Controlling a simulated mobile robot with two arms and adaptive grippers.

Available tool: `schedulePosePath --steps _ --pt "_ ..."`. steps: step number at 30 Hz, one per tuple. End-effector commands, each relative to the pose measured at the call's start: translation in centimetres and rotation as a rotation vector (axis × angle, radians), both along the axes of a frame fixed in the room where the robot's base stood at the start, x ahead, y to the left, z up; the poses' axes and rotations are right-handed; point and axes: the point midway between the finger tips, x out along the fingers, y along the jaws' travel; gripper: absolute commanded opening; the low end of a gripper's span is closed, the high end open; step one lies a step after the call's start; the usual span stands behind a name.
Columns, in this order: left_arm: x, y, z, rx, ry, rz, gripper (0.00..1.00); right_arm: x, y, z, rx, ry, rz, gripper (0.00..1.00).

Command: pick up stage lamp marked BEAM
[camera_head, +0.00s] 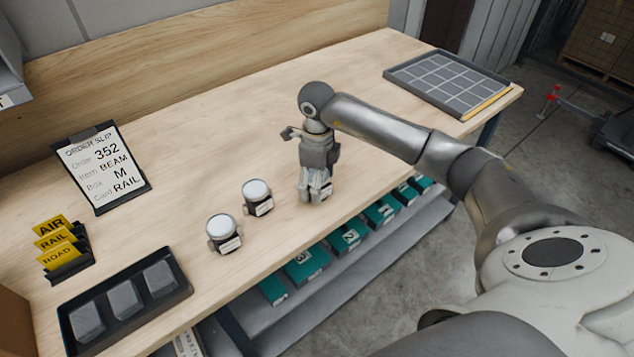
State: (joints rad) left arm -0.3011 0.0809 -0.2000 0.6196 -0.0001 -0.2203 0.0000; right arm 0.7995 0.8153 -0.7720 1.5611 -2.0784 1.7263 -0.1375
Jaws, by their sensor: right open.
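Two stage lamps, dark round bodies with pale tops and white labels, stand on the wooden table: the front one (223,230) and one behind it to the right (257,197). Their label text is too small to read, so I cannot tell which is marked BEAM. My right gripper (316,194) points down near the table's front edge, right of both lamps. It is open. A dark, white-labelled thing (327,188) shows at its fingertips, perhaps another lamp, mostly hidden by the fingers. My left gripper is out of view.
An order slip (104,165) reads 352, BEAM, M, RAIL. Yellow AIR, RAIL and ROAD cards (55,241) stand at left. A black tray (185,291) holds grey blocks. A gridded tray (402,75) lies at the far right. Teal numbered boxes (306,264) sit on a shelf below.

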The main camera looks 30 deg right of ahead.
Motion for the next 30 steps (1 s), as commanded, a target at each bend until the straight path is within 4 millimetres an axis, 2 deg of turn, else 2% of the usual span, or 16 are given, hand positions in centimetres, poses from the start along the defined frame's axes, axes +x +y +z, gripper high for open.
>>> schedulePosePath --steps 4,15,25,30 --pt "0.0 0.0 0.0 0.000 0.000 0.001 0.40 0.0 0.0 0.0 0.000 0.000 0.000 0.72" --pt "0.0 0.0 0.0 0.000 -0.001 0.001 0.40 0.0 0.0 0.1 0.001 -0.001 -0.001 0.26" --pt "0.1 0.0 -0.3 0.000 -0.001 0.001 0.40 0.1 0.0 0.4 0.000 -0.001 -0.001 0.25" --pt "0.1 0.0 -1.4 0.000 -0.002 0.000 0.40 0.2 0.0 2.0 0.000 -0.006 -0.001 0.25"
